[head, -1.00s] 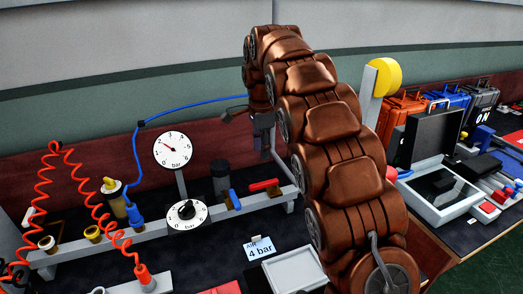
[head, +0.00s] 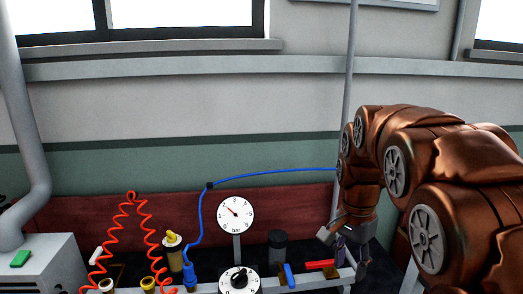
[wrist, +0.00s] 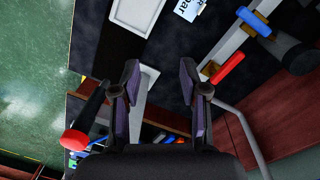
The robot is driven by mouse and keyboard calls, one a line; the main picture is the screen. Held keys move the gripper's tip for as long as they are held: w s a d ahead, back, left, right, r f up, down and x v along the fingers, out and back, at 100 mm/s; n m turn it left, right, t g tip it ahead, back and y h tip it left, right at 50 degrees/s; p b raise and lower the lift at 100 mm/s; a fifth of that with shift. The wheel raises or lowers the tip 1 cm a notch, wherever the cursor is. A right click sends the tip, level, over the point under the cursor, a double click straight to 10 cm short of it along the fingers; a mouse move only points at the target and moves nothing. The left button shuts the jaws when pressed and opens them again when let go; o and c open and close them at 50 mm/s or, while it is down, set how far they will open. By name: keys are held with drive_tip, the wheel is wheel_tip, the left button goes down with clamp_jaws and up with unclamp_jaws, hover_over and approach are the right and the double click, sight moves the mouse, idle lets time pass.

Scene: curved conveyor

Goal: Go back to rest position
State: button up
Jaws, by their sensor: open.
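My copper-coloured arm comes in from the right of the head view and bends down at its end. My gripper (head: 348,252) hangs at the right end of the pipe rail, beside the red lever. It also shows in the wrist view (wrist: 159,72), with its two dark fingers apart and nothing between them. In the wrist view the red lever (wrist: 229,68) lies to the right of the fingers. The fingertips are partly hard to make out in the head view.
The rail bears a round gauge (head: 236,215), a dial (head: 239,279), a blue lever (head: 289,275) and a coiled red hose (head: 131,235). A blue hose (head: 265,175) runs towards my arm. The wrist view shows white trays (wrist: 145,85) and green floor (wrist: 38,75).

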drive_tip(key=s+f+n+p, duration=0.1)
drive_tip(key=s+n, duration=0.4)
drive_tip(key=s, duration=0.8)
drive_tip(key=s+f+n+g+p, duration=0.1)
drive_tip(key=s+f+n, duration=0.3)
drive_tip(key=s, duration=0.9)
drive_tip(key=shift+s+a+f+n+p, duration=0.2)
drive_tip(key=shift+a+n+p, duration=0.25)
drive_tip(key=shift+n, duration=0.25)
